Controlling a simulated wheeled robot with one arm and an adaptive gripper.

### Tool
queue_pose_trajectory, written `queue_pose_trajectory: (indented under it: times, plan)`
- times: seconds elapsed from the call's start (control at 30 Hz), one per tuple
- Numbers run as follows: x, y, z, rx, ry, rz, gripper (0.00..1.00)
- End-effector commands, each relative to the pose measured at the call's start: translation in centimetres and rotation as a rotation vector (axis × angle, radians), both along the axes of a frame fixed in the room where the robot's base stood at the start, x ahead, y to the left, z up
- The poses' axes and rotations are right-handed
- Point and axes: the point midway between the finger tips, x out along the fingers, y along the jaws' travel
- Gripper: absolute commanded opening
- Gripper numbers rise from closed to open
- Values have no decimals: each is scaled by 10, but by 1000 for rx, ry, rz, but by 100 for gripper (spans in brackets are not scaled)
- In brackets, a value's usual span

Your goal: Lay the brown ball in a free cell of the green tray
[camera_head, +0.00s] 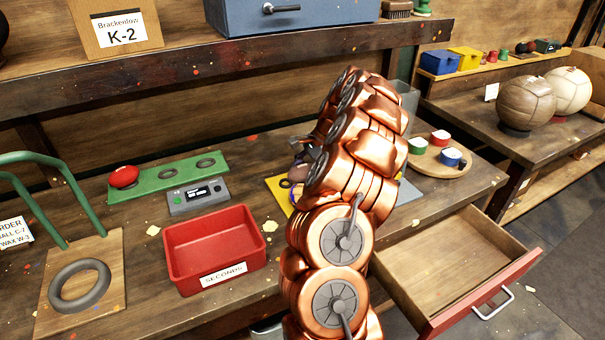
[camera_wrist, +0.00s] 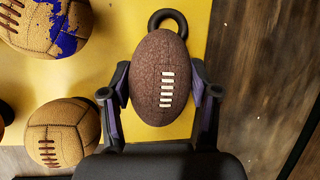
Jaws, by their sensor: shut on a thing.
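The brown ball (camera_wrist: 158,78) is dark, oval and pebbled, with white laces. In the wrist view it sits between the fingers of my gripper (camera_wrist: 160,88), which is shut on it. The yellow mat (camera_wrist: 120,40) lies beneath; I cannot tell whether the ball touches it. In the head view my copper arm hides most of the gripper and the ball. The green tray (camera_head: 187,169) lies at the left of the bench. Its left cell holds a red ball (camera_head: 124,176); the middle and right cells show empty dark rings.
Tan balls (camera_wrist: 62,130) lie left of my gripper, one with blue paint (camera_wrist: 62,32). A dark ring (camera_wrist: 168,18) lies beyond the brown ball. A grey device (camera_head: 198,196) and a red SECONDS bin (camera_head: 213,243) stand before the tray. An open drawer (camera_head: 440,265) juts out right.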

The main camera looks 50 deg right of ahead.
Motion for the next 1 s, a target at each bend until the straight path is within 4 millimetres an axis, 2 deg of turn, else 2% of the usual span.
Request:
queue_pose_trajectory:
  times: [0.17,0.5,0.73,1.0]
  plan:
    - [1,-1,20,-6,-4,0,17]
    - [1,-2,77,-5,-5,-1,17]
    - [1,-1,96,-5,-3,-1,17]
    - [1,-1,99,-3,-3,-1,17]
